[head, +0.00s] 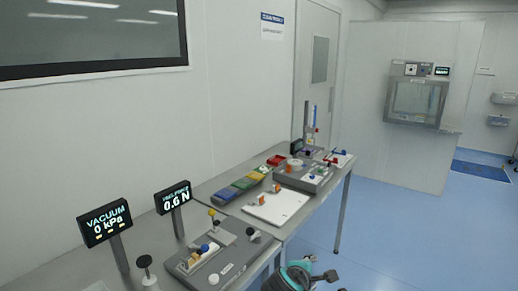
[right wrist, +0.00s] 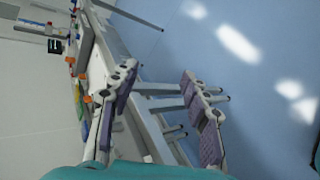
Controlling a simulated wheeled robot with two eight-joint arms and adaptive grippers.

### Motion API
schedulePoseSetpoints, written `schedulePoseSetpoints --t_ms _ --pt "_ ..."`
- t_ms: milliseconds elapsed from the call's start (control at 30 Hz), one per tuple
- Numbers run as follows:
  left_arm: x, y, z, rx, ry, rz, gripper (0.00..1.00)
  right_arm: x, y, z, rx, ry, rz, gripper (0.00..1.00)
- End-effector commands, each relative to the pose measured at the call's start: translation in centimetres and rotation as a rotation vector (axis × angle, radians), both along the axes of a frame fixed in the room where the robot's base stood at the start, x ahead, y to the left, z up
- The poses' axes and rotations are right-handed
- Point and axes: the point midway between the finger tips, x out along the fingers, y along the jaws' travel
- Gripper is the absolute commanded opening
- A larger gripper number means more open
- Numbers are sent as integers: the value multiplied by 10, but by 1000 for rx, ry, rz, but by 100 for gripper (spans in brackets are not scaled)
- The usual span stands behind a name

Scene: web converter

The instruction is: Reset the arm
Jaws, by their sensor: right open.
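My right gripper (head: 320,268) shows at the bottom of the head view, in front of the bench's front edge and over the blue floor side. Its teal body is partly cut off by the frame's lower edge. In the right wrist view my right gripper (right wrist: 158,78) has its two purple-padded fingers spread apart with nothing between them. The bench (head: 335,190) lies beyond and to the left of the fingers there. My left gripper is in neither view.
The bench carries a white board (head: 275,208), coloured bins (head: 240,184), a grey fixture (head: 305,176), a nearer grey fixture (head: 212,262), a vacuum display (head: 104,222) and a force display (head: 173,197). Blue floor (head: 400,235) right of the bench is clear.

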Motion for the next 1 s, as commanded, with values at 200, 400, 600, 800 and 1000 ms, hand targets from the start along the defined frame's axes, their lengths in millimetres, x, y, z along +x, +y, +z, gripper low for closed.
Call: schedulePoseSetpoints --t_ms 200,400,600,800,1000 --pt "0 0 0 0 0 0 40 -99 -41 -19 523 -44 -327 47" --pt "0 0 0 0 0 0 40 -173 -43 -43 953 -94 -632 47" --pt "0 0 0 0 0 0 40 -208 -34 -57 1202 -123 -816 47" --pt "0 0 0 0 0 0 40 -214 -31 -60 1255 -128 -855 47" --pt "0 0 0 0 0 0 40 -213 -31 -60 1253 -128 -853 47"
